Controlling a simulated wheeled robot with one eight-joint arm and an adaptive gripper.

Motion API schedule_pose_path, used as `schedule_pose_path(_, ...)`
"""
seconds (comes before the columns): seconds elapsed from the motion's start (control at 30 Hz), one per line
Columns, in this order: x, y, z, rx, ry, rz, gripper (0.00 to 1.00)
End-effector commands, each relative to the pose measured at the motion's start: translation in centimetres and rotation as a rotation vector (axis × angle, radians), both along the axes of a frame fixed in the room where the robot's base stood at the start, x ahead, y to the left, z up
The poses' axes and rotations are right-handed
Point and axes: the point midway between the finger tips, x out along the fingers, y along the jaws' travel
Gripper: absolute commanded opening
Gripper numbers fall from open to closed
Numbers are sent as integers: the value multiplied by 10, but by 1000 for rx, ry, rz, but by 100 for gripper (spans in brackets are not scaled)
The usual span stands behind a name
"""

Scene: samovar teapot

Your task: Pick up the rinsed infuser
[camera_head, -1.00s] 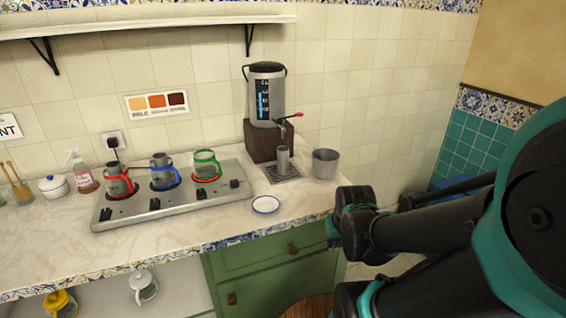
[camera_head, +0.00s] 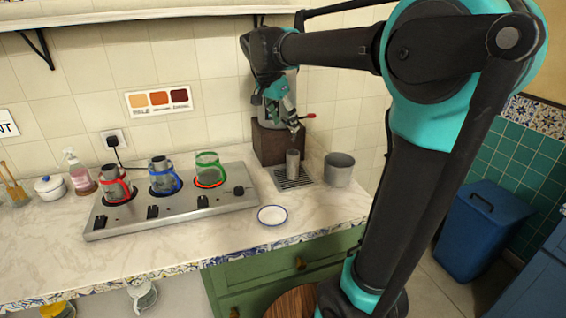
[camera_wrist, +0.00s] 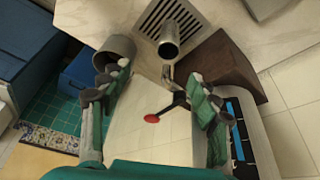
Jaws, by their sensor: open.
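The infuser, a small grey metal cylinder (camera_head: 292,162), stands upright on the slotted drip grate (camera_head: 283,184) under the samovar's tap. In the wrist view the infuser (camera_wrist: 168,48) shows its open round top just beyond the tap. My gripper (camera_head: 292,125) is above the infuser, in front of the samovar, and apart from it. In the wrist view my gripper (camera_wrist: 156,80) is open and empty, with the tap and infuser showing between its fingers. My arm hides most of the samovar's body in the head view.
A wider grey pot (camera_head: 338,170) stands right of the grate, close by. The tap's red lever (camera_head: 310,116) sticks out near my gripper. A white saucer (camera_head: 272,216) lies in front. The burner plate (camera_head: 215,205) with three colour-banded pots is left.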

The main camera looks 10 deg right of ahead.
Motion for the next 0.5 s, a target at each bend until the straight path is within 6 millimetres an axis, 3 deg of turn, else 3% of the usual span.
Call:
schedule_pose_path(0.1, 8, 10, 22, -10, -20, -65, 62)
schedule_pose_path(0.2, 11, 11, 24, -13, -26, -89, 62)
schedule_pose_path(0.5, 22, -7, -25, -12, -28, -92, 62)
